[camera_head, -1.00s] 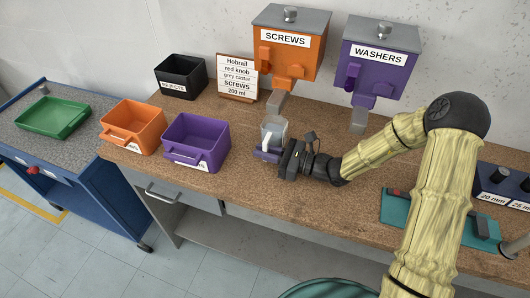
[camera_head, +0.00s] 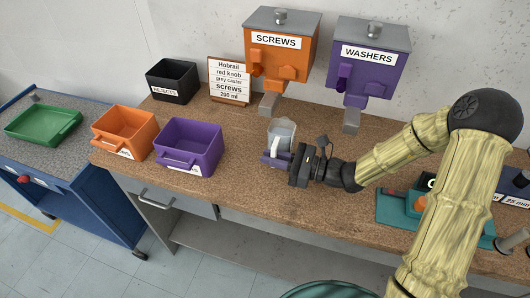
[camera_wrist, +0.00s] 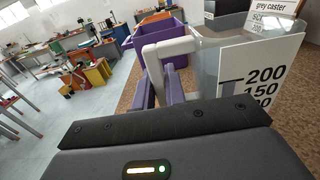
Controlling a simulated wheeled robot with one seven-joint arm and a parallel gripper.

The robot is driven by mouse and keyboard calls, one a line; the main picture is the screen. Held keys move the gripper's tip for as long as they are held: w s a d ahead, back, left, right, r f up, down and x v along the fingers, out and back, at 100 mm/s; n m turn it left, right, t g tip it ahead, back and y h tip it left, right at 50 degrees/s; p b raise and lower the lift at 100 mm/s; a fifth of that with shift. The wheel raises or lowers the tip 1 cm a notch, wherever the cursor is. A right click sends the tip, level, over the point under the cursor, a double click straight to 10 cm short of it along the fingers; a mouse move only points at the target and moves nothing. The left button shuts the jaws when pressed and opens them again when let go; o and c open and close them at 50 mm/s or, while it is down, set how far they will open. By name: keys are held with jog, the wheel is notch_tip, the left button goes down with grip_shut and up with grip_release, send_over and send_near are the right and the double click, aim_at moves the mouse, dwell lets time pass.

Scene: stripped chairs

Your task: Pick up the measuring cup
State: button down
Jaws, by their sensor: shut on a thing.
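The measuring cup (camera_head: 285,130) is a clear grey vessel with a pale handle, over the workbench's middle. In the wrist view the cup (camera_wrist: 213,60) looks upright, with a white label marked 200 and 150 and a whitish handle (camera_wrist: 171,47). My gripper (camera_head: 274,157) has purple fingers, which are shut on the handle; they also show in the wrist view (camera_wrist: 162,86). The cup's base is hidden, so I cannot tell whether it touches the bench.
An orange bin (camera_head: 124,128) and a purple bin (camera_head: 190,146) stand left on the workbench (camera_head: 235,190). Orange SCREWS (camera_head: 284,58) and purple WASHERS (camera_head: 368,70) dispensers are behind. A black REJECTS bin (camera_head: 172,78) and order card (camera_head: 229,78) stand at the back.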

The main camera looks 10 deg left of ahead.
jog(key=shift+s+d+b, duration=0.1)
jog(key=shift+s+d, duration=0.95)
jog(key=shift+d, duration=0.8)
jog(key=shift+s+d+b, duration=0.15)
jog(key=shift+s+d, duration=0.9)
jog(key=shift+d, duration=0.85)
jog(key=shift+s+d+b, duration=0.1)
jog(key=shift+s+d, duration=0.95)
jog(key=shift+d, duration=0.8)
jog(key=c, duration=2)
grip_release()
grip_shut()
